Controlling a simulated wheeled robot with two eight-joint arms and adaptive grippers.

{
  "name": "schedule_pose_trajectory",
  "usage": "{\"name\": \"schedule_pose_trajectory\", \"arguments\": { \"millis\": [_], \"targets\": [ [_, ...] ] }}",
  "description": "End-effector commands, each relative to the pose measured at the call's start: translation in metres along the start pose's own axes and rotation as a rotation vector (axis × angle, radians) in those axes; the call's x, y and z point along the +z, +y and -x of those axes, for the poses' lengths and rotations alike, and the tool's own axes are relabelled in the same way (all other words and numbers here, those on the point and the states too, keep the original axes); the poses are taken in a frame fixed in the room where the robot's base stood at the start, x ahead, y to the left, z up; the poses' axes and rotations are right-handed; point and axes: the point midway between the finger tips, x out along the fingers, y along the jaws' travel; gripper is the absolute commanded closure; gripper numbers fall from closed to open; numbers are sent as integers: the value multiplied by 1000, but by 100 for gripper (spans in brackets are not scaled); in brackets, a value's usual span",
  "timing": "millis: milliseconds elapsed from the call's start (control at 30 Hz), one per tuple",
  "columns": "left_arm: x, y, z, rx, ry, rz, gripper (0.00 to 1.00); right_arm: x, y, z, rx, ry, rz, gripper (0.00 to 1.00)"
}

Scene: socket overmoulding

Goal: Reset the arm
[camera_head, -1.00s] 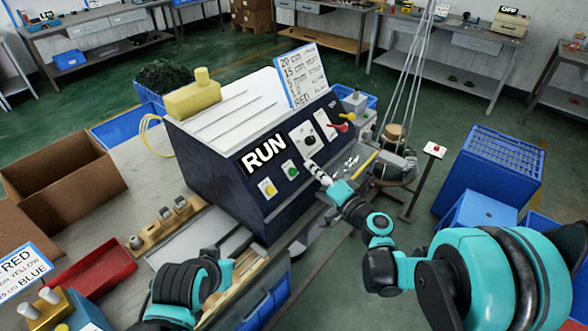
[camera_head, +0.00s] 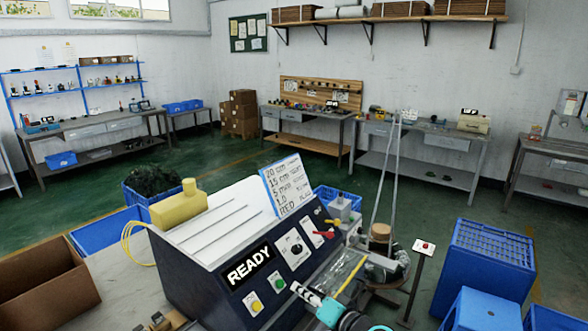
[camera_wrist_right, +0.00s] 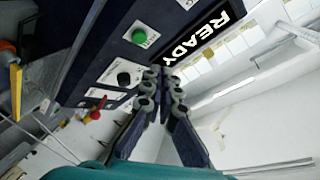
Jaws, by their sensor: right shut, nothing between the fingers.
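My right gripper (camera_head: 303,292) is shut and empty in front of the dark panel of the machine (camera_head: 180,290), at its lower right. In the right wrist view its fingertips (camera_wrist_right: 164,82) are together, with nothing between them. The display (camera_head: 249,266) reads READY. It also shows in the right wrist view (camera_wrist_right: 200,38). A green button (camera_wrist_right: 139,36) and a black knob (camera_wrist_right: 124,78) are on the panel beside the fingers; I cannot tell whether the fingers touch the panel. My left gripper is not in view.
A yellow button (camera_head: 253,303) and a red lever (camera_head: 325,234) are on the panel. A red-button post (camera_head: 423,247) and a blue crate (camera_head: 485,270) stand to the right. A cardboard box (camera_head: 40,285) is at the left.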

Motion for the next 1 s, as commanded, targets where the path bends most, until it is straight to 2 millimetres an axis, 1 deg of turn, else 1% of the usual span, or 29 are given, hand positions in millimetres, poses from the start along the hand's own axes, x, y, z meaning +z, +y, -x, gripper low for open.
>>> {"name": "schedule_pose_trajectory", "arguments": {
  "millis": [33, 100, 167, 233, 267, 300, 367, 400, 433, 500, 600, 700, 800, 1000],
  "targets": [
    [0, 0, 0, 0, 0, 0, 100, 8, -3, 15, 47, -38, 43, 100],
    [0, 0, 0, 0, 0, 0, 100, 20, -2, 36, 125, -96, 106, 100],
    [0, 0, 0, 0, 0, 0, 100, 31, 3, 56, 197, -144, 158, 100],
    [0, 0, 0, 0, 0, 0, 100, 42, 10, 82, 285, -196, 216, 100],
    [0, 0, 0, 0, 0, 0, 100, 47, 15, 94, 325, -217, 240, 100],
    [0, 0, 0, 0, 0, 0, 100, 53, 21, 111, 379, -244, 271, 100],
    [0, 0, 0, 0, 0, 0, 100, 62, 31, 137, 463, -282, 317, 100],
    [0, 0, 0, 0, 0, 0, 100, 66, 38, 155, 519, -303, 345, 100],
    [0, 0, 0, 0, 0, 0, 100, 70, 44, 168, 561, -319, 365, 100],
    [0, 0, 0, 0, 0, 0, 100, 75, 56, 197, 651, -347, 407, 100],
    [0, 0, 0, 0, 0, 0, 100, 80, 70, 231, 758, -375, 455, 100],
    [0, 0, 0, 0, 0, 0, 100, 81, 79, 253, 829, -388, 485, 100],
    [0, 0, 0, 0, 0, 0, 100, 81, 83, 264, 863, -394, 499, 100],
    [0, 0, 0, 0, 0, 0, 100, 81, 84, 266, 870, -395, 503, 100]
  ]
}}
